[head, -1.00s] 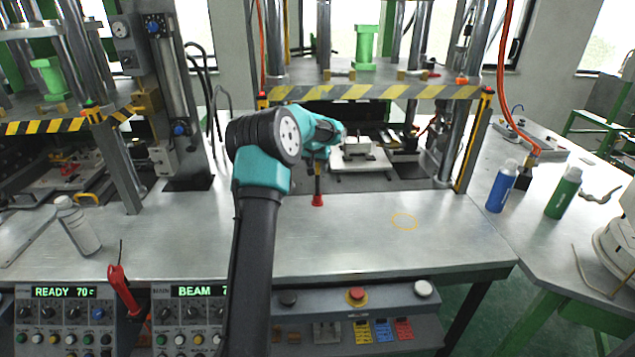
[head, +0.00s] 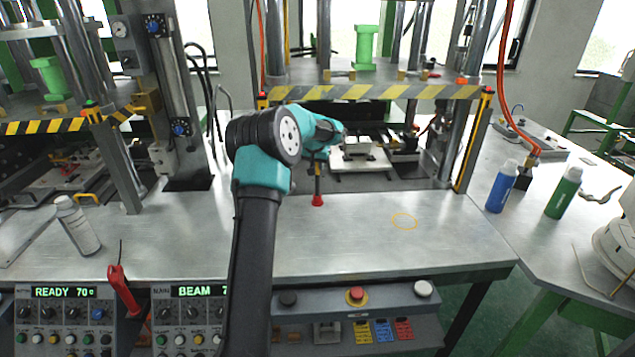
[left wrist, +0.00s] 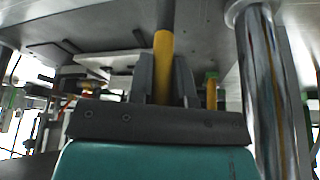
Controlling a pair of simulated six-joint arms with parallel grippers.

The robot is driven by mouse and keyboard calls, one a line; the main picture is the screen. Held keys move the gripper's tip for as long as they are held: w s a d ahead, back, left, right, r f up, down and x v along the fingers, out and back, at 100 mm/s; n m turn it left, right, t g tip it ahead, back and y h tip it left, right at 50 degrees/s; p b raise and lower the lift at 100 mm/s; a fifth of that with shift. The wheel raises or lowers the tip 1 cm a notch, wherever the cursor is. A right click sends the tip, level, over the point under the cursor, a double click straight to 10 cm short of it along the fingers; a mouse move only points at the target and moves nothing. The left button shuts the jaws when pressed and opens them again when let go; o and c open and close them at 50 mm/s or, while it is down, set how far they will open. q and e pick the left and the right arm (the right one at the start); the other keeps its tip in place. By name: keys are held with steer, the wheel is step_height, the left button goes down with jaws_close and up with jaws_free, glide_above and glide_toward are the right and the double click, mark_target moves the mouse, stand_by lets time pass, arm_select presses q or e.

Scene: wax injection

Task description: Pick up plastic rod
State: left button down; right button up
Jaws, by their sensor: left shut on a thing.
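A thin upright rod with a red end (head: 317,201) shows in the head view below the tip of my left arm, at the back of the metal table. Its red end is at the table top; I cannot tell whether it touches. In the left wrist view a yellow rod (left wrist: 163,52) stands between the two dark fingers of my left gripper (left wrist: 164,70), which is shut on it. In the head view the left gripper (head: 317,160) is small and partly hidden by its own wrist. My right gripper is not in view.
The metal table (head: 440,245) is mostly clear, with an orange ring mark (head: 404,221). A press with a striped bar (head: 370,92) stands behind. A white bottle (head: 78,226) is at left, a blue bottle (head: 501,187) and a green bottle (head: 563,193) at right.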

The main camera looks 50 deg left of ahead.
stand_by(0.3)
arm_select(q)
step_height(320, 180, up, 10)
steer(key=shift+r, duration=0.1)
stand_by(0.5)
stand_by(0.3)
